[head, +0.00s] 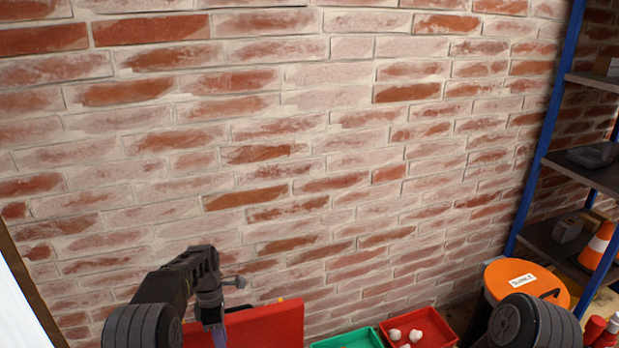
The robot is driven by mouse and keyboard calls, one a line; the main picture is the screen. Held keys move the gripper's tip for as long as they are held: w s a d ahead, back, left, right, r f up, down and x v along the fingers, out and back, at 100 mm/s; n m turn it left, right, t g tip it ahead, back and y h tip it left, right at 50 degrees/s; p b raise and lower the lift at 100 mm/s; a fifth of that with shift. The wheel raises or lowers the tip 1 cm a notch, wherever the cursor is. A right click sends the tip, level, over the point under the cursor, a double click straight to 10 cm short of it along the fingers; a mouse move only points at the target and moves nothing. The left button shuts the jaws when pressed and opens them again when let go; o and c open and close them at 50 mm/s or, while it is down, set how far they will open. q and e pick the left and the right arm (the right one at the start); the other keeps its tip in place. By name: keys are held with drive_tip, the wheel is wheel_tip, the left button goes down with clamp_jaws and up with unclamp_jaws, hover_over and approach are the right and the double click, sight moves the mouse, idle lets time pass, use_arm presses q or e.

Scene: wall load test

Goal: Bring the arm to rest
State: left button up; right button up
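My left arm comes in at the bottom left, bends at a dark elbow and points down. Its lower end, with the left gripper (214,314), is in front of a red panel or box (265,326). I cannot make out the fingers, nor whether they hold anything. A small grey knob-like part sticks out to the right of that arm. Of my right arm only a dark rounded link shows at the bottom right; its gripper is out of view.
A brick wall (300,150) fills the background. At the bottom are a green tray (348,339) and a red tray (447,331) with several whitish lumps. An orange-lidded bin (507,277) stands near the blue-posted shelf (547,135), which holds an orange cone (600,245).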

use_arm(q)
drive_tip(key=s+d+f+m+h, duration=0.1)
drive_tip(key=s+d+f+m, duration=0.2)
drive_tip(key=s+f+m, duration=0.5)
drive_tip(key=s+d+f+m+t+h, duration=0.1)
drive_tip(key=s+d+f+m, duration=0.1)
drive_tip(key=s+d+f, duration=0.35)
drive_tip(key=s+d+f+m+t, duration=0.1)
drive_tip(key=s+d+f+m, duration=0.15)
drive_tip(key=s, duration=0.65)
drive_tip(key=s+d+r+m+h, duration=0.1)
drive_tip(key=s+d+m, duration=0.15)
drive_tip(key=s, duration=0.35)
drive_tip(key=s+d+r+m, duration=0.1)
drive_tip(key=s+d+m, duration=0.15)
drive_tip(key=s, duration=0.35)
wheel_tip(320, 180, up, 17)
drive_tip(key=m+p, duration=0.1)
drive_tip(key=p, duration=1.5)
drive_tip(key=shift+s+a+r+t+p, duration=0.15)
drive_tip(key=shift+a+r+t+p, duration=0.1)
drive_tip(key=shift+t+p, duration=0.15)
drive_tip(key=shift+f, duration=0.15)
drive_tip(key=shift+a, duration=0.1)
